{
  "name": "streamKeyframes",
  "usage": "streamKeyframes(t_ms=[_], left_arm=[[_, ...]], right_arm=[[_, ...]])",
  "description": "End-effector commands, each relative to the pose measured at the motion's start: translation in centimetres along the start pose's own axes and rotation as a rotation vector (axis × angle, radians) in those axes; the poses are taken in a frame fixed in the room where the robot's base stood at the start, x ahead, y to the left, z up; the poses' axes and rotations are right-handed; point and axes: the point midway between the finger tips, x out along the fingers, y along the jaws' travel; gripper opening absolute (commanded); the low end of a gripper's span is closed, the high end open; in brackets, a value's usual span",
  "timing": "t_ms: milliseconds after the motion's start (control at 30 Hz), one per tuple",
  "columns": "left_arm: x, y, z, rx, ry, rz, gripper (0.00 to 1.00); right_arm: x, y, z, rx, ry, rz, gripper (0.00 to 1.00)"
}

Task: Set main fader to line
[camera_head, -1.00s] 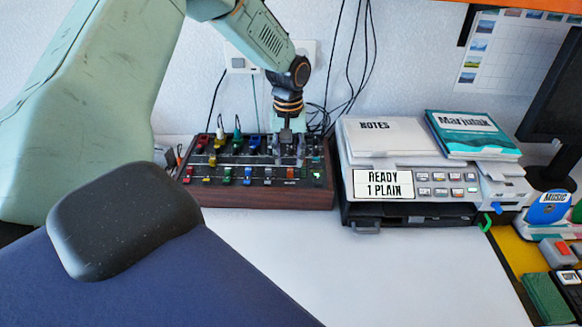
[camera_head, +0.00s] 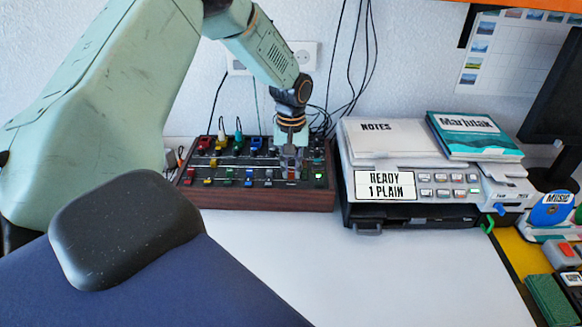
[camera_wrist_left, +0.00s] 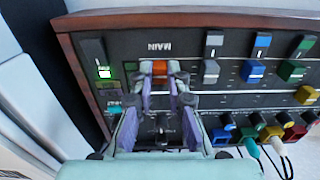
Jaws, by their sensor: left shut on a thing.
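The mixer (camera_head: 250,199), a dark panel in a wooden case, stands against the wall at the back; the wrist view shows it upside down. Its main fader has an orange-red cap (camera_wrist_left: 160,69) by the word MAIN. My left gripper (camera_wrist_left: 160,72) is shut on this cap, with one finger on each side. In the head view the gripper (camera_head: 291,165) covers most of the fader, near the panel's front edge. A pale line (camera_wrist_left: 221,89) crosses the panel beside the faders; where it meets the main slot is hidden by the fingers. My right gripper is not in view.
Grey (camera_wrist_left: 211,70), blue (camera_wrist_left: 253,70) and green (camera_wrist_left: 291,70) faders stand beside the main one. A lit green indicator (camera_wrist_left: 104,72) is on its other side. Plugged cables rise at the mixer's back. A printer (camera_head: 430,185) stands close right; the desk in front is clear.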

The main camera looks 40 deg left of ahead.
Motion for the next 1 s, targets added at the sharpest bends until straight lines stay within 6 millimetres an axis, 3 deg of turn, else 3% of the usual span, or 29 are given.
streamKeyframes(t_ms=[633,1000], left_arm=[[0.1,-0.2,-0.1,0.0,-0.003,-0.005,0.0],[0.2,-0.2,-3.5,0.0,-0.003,-0.006,0.0]], right_arm=[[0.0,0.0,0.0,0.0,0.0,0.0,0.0],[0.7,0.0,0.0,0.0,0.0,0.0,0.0]])
